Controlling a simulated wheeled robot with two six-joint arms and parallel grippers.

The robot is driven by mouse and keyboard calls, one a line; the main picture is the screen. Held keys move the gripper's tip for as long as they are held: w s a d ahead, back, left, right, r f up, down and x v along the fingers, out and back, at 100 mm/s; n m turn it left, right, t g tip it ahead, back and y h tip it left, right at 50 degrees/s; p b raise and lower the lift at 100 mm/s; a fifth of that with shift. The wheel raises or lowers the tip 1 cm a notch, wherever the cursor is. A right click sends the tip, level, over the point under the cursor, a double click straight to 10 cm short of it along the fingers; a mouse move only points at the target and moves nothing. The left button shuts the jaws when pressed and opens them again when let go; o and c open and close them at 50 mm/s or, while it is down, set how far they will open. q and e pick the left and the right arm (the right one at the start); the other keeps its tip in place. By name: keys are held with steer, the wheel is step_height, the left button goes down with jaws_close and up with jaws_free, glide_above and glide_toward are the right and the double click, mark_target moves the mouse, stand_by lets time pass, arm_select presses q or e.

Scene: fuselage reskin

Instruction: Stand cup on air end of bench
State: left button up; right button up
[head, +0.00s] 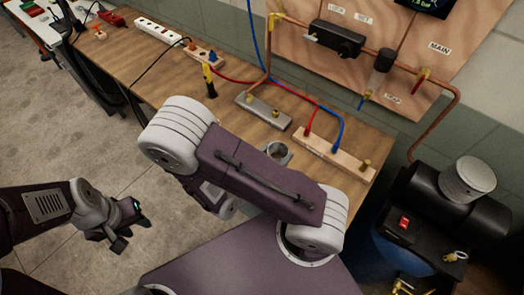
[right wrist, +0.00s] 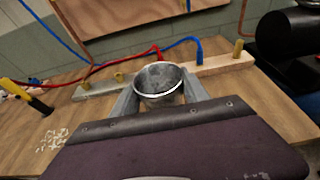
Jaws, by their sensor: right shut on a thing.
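A grey metal cup (head: 277,153) with a round open mouth is over the right part of the wooden bench (head: 150,62), on the near side of the wooden block with the red and blue hoses. In the right wrist view the cup (right wrist: 159,80) sits mouth up between the two grey fingers of my right gripper (right wrist: 160,97), which is shut on it. Its base is hidden, so I cannot tell whether it touches the bench. In the head view my right forearm covers most of that gripper. My left gripper (head: 129,233) is empty above the floor, its fingers apart.
The wooden block (head: 335,160) with brass fittings lies near the bench's right end, beside a grey metal block (head: 263,111). A yellow-and-black tool (head: 209,80) and a power strip (head: 159,31) are further left. A black compressor (head: 440,200) stands beyond the right end.

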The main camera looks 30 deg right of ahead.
mark_target(277, 151)
steer(key=shift+w+d+f+b, duration=0.2)
steer(key=shift+w+f+b, duration=0.4)
steer(key=shift+b, duration=1.55)
steer(key=shift+w+d+f+b, duration=0.15)
steer(key=shift+w+f+b, duration=0.4)
steer(key=shift+b, duration=1.55)
steer(key=shift+w+a+f+p, duration=0.1)
steer(key=shift+w+a+p, duration=0.05)
steer(key=shift+w+p, duration=0.35)
steer(key=w+f, duration=0.1)
steer(key=w, duration=0.1)
steer(key=w+f, duration=0.2)
steer(key=w, duration=0.1)
steer(key=w+f, duration=0.1)
steer(key=w, duration=0.2)
steer(key=shift+a+f, duration=0.25)
steer(key=shift+f, duration=0.05)
step_height(277, 151, down, 3)
steer(key=shift+s+f, duration=0.1)
steer(key=shift+f, duration=0.45)
